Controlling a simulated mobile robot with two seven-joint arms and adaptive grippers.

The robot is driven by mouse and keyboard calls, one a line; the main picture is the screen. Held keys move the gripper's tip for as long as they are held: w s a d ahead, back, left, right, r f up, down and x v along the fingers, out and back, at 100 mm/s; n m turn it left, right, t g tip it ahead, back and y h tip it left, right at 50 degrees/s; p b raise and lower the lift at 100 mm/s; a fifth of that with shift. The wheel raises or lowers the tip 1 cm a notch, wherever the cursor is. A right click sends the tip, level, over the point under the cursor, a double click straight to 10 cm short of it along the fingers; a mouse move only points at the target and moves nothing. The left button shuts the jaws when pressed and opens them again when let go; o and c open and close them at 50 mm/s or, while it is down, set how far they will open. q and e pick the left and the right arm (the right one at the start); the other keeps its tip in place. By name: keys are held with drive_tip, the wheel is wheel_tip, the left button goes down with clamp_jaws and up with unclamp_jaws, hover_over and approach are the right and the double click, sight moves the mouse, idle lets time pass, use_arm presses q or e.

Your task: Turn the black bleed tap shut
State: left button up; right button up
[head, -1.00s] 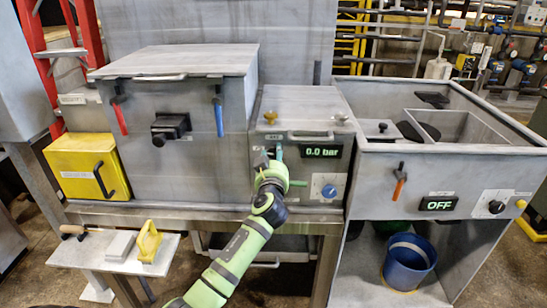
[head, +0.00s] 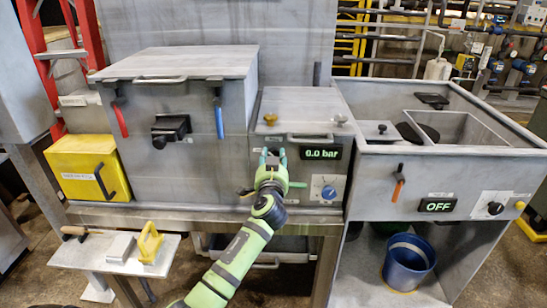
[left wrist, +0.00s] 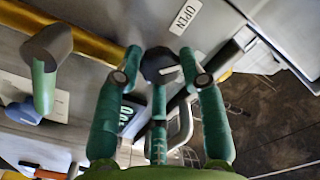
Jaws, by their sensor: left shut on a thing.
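The black bleed tap (left wrist: 158,64) is a small dark handle on the front of the middle grey unit, left of the lit display. It also shows between my fingertips in the head view (head: 272,160). My left gripper (head: 273,155) reaches up to it from below. The fingers and wrist hide the tap's lower part and mount. A white label (left wrist: 185,17) reading OPEN lies beside it. My right gripper is not in view.
The display (head: 322,153) reads 0.0 bar, with a blue knob (head: 328,192) below it. A green handle (left wrist: 45,80) stands close to the left finger in the wrist view. A front bar handle (head: 310,138) sits just above the display.

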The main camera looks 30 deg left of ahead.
use_arm(q)
drive_tip(key=shift+s+a+f+m+p, duration=0.1)
drive_tip(key=shift+m+p, duration=0.7)
drive_tip(key=shift+m, duration=1.75)
drive_tip(key=shift+a+f+m+p, duration=0.1)
drive_tip(key=shift+m+p, duration=0.7)
drive_tip(key=shift+m, duration=1.75)
drive_tip(key=o, duration=1.1)
drive_tip(key=shift+o, duration=0.2)
drive_tip(key=shift+r, duration=0.1)
drive_tip(key=shift+d, duration=0.1)
